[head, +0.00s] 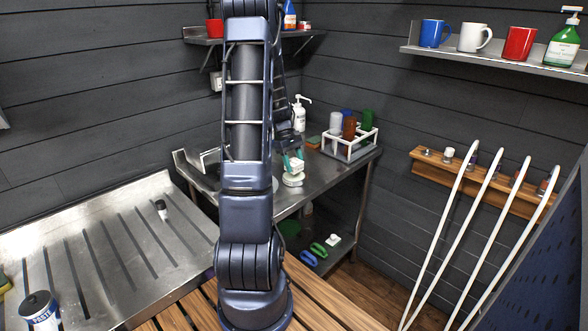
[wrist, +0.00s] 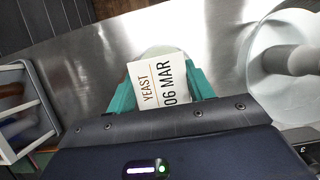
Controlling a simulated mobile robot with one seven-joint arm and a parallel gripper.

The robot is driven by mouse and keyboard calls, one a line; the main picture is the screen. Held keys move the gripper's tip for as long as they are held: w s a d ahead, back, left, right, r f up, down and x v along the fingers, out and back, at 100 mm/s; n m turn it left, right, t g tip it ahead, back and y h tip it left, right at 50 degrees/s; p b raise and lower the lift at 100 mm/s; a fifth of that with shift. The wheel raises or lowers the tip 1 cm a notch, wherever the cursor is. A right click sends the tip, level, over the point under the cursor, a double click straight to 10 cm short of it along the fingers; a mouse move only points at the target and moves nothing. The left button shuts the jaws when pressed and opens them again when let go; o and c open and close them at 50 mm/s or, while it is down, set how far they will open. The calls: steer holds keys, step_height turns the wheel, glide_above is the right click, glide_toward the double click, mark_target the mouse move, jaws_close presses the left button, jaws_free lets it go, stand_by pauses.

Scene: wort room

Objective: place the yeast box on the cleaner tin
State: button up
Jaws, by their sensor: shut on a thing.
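My gripper (head: 293,164) has its teal fingers closed on the sides of the yeast box (wrist: 160,84), a white box lettered "YEAST 06 MAR" in the wrist view. The box also shows small and white between the fingers in the head view (head: 296,167). A pale round thing (head: 293,180), perhaps the cleaner tin, stands on the steel table just below the box. Its pale round edge shows beyond the box in the wrist view (wrist: 160,51). Its label cannot be read, and I cannot tell whether the box touches it.
A white rack (head: 350,153) with several bottles stands right of my gripper on the steel table (head: 318,183). A white pump bottle (head: 299,114) stands behind. A white round bowl (wrist: 268,82) is at the wrist view's right.

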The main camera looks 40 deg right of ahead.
steer(key=shift+f, duration=1.2)
steer(key=shift+f, duration=0.1)
steer(key=o, duration=1)
steer(key=v, duration=1.2)
steer(key=w+a+r+t+h, duration=0.1)
steer(key=a+r, duration=0.3)
steer(key=a, duration=0.2)
steer(key=w+a+r+t, duration=0.1)
steer(key=w+a+r, duration=0.1)
steer(key=a+r, duration=0.35)
steer(key=s+a+r+t, duration=0.2)
steer(key=a, duration=0.6)
steer(key=s+a+r+t, duration=0.1)
steer(key=s+a+r, duration=0.1)
steer(key=a, duration=0.6)
steer(key=s+a+r+t, duration=0.2)
steer(key=a, duration=0.7)
steer(key=s+a, duration=0.2)
steer(key=s+a+t, duration=0.1)
steer(key=s+a, duration=0.2)
steer(key=s+a+t+y, duration=0.1)
steer(key=s+a, duration=0.1)
steer(key=a, duration=0.1)
steer(key=shift+s+f, duration=0.3)
steer(key=shift+s, duration=0.1)
